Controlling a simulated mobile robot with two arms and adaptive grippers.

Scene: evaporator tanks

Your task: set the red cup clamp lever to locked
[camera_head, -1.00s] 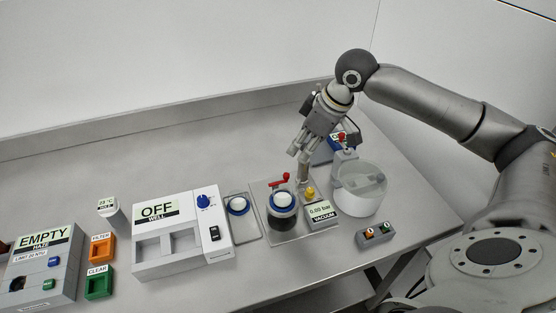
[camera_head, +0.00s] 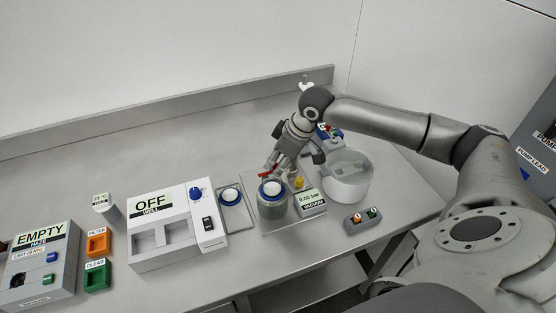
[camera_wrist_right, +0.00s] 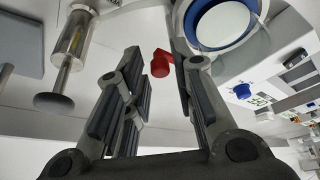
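The red cup clamp lever (camera_head: 265,173) is at the rear left of the grey cup (camera_head: 273,208) with a blue ring and pale centre. My right gripper (camera_head: 280,166) is just behind the cup, pointing down and left, and partly covers the lever. In the right wrist view the red lever end (camera_wrist_right: 160,63) shows between the two open fingers (camera_wrist_right: 160,90), beyond their tips; I cannot tell whether they touch it. The cup's blue ring (camera_wrist_right: 215,42) is just right of the fingers there. My left gripper is out of view.
A vacuum display box (camera_head: 312,203) and a yellow knob (camera_head: 299,183) are right of the cup. A clear-topped white vessel (camera_head: 347,185) stands farther right. The WELL box (camera_head: 165,250) is on the left. A metal post (camera_wrist_right: 72,40) is left of the fingers.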

